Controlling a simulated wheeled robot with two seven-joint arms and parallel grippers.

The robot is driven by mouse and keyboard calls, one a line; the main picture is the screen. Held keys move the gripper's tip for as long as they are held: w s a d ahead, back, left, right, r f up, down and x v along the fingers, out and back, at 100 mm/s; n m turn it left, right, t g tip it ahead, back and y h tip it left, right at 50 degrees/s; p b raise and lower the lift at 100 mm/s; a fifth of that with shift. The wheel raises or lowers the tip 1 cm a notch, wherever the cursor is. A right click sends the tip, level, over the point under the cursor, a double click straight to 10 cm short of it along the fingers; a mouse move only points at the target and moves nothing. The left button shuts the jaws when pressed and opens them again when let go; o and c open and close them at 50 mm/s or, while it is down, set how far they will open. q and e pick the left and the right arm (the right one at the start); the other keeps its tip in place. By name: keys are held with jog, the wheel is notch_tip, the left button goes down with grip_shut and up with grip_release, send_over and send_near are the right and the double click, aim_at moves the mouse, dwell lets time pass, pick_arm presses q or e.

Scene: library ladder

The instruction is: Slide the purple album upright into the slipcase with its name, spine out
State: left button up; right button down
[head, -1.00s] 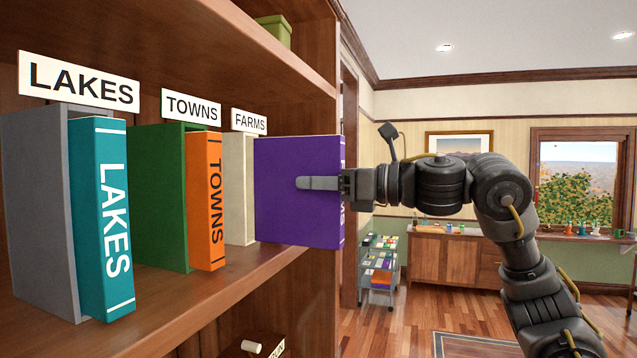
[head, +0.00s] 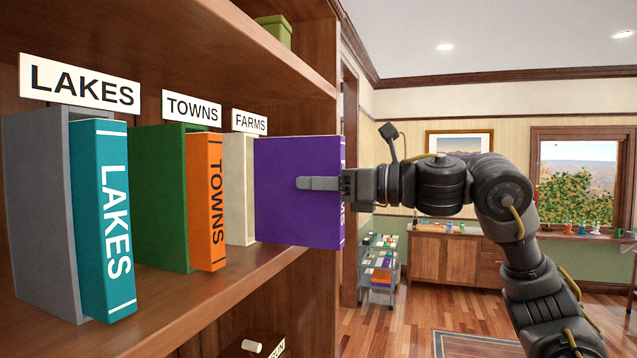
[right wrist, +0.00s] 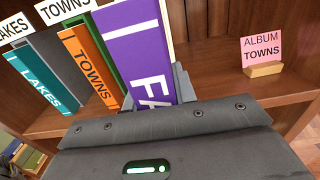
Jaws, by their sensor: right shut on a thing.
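The purple album (head: 290,222) stands upright at the right end of the shelf, its spine at its right edge. Its spine lettering begins "FA" in the right wrist view (right wrist: 142,45). My right gripper (head: 320,184) is shut on it, one finger lying across its near face. The cream slipcase (head: 238,190) under the FARMS label (head: 249,121) is just left of and behind the album. The album covers part of it, so its opening is hidden and I cannot tell whether the album's far edge is inside. My left gripper is not in view.
The orange TOWNS album (head: 205,235) sits in a green slipcase (head: 158,200), and the teal LAKES album (head: 105,290) in a grey one (head: 38,200). A pink "ALBUM TOWNS" card (right wrist: 262,50) stands on the shelf. The shelf's upright side panel (head: 325,110) is close on the right.

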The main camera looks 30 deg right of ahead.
aim_at(282, 181)
jog(key=shift+w+a+r, duration=0.1)
dwell(0.6)
jog(key=shift+w+a, duration=0.25)
jog(key=shift+w, duration=0.05)
jog(key=shift+x, duration=0.9)
jog(key=shift+x, duration=3.55)
jog(key=shift+s+d, duration=0.15)
jog(key=shift+v, duration=1.45)
jog(key=b+v, duration=0.1)
jog(key=v, duration=0.4)
jog(key=shift+s+d+b, duration=0.25)
jog(key=shift+b, duration=0.05)
